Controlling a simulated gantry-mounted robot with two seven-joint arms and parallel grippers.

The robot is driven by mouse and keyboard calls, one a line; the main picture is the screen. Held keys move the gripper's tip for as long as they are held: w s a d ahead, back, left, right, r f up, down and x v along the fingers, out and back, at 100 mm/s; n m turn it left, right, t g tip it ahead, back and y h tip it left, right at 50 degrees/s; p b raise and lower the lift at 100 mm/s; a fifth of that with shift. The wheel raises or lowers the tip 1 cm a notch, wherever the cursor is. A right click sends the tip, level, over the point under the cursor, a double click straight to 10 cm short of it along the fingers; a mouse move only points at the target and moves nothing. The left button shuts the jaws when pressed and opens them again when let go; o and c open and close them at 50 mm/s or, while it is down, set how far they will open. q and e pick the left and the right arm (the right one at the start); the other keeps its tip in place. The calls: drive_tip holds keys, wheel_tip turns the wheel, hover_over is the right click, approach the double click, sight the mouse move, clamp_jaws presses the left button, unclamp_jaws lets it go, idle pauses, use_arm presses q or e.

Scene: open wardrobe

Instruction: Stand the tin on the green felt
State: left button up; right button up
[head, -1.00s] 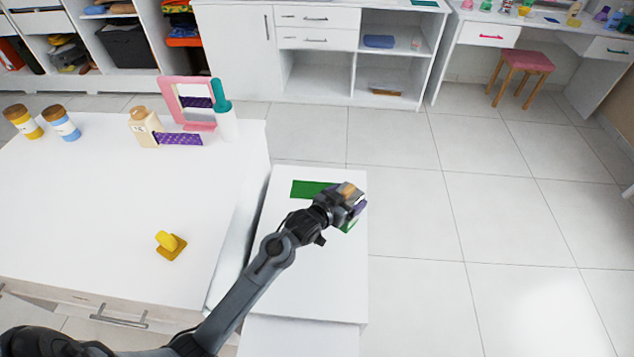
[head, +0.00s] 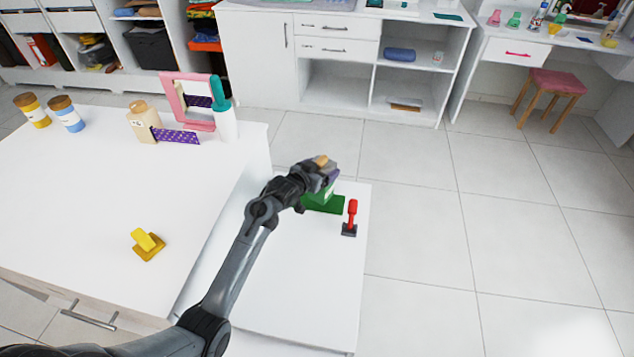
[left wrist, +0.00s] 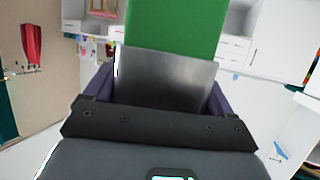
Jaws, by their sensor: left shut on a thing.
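My left gripper (head: 328,176) is shut on the green tin (head: 317,196) above the green felt (head: 336,207) on the low white surface. In the left wrist view the tin (left wrist: 175,28) shows a green part and a silver metal part between the purple fingers. The tin's lower end overlaps the felt in the head view; I cannot tell whether it touches. My gripper and the tin hide part of the felt. My right gripper is not in view.
A red-handled tool (head: 351,215) on a dark base stands just right of the felt. The higher white top at left holds a yellow block-like item (head: 147,243), jars (head: 66,113), a pink frame (head: 190,100) and a white bottle (head: 224,115). The low surface's front is clear.

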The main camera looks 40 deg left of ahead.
use_arm(q)
drive_tip(key=a+f+b, duration=0.1)
drive_tip(key=f, duration=0.1)
drive_tip(key=f+b, duration=0.1)
drive_tip(key=f, duration=0.1)
drive_tip(key=w+a+f+b, duration=0.1)
drive_tip(key=shift+a+f, duration=0.3)
drive_tip(key=shift+f, duration=0.1)
drive_tip(key=shift+f, duration=0.1)
drive_tip(key=o, duration=1.2)
